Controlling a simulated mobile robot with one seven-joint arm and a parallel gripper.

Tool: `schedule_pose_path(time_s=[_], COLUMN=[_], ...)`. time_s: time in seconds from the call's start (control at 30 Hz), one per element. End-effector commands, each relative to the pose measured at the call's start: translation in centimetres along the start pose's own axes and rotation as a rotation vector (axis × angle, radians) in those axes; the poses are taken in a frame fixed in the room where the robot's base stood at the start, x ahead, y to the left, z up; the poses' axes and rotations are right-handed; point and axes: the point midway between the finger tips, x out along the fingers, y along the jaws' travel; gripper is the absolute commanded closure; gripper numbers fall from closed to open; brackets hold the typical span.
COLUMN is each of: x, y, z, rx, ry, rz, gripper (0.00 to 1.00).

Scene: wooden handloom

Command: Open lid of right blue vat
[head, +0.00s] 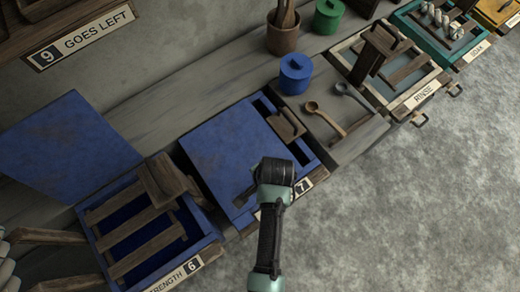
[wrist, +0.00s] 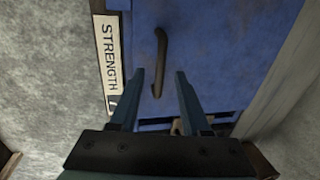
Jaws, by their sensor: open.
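The right blue vat (head: 302,157) has its flat blue lid (head: 228,142) lying shut on top. In the wrist view the blue lid (wrist: 215,50) fills the upper middle, with a dark bar handle (wrist: 160,45) on it. My gripper (wrist: 160,75) is open, its two fingers either side of the handle's lower end in the picture; I cannot tell whether they reach down to it. No contact shows. In the head view my gripper (head: 262,190) is over the front of the lid, its fingers mostly hidden by my wrist.
The left blue vat (head: 205,247) stands open with wooden slats inside, its lid (head: 62,148) tilted up behind. Right of the right vat are a small blue pot (head: 295,74), a wooden spoon (head: 325,117) and the rinse vat (head: 440,80). The floor in front is clear.

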Motion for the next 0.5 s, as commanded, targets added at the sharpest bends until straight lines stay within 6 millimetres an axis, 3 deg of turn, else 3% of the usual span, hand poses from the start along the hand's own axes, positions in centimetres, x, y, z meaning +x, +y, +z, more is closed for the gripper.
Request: schedule_pose_path(time_s=[0.2,0.5], x=[2.2,2.8], y=[0.0,0.0], z=[0.0,0.0], rx=[-0.001,-0.001], ry=[0.0,0.001], rz=[0.0,-0.001], gripper=[0.53,0.53])
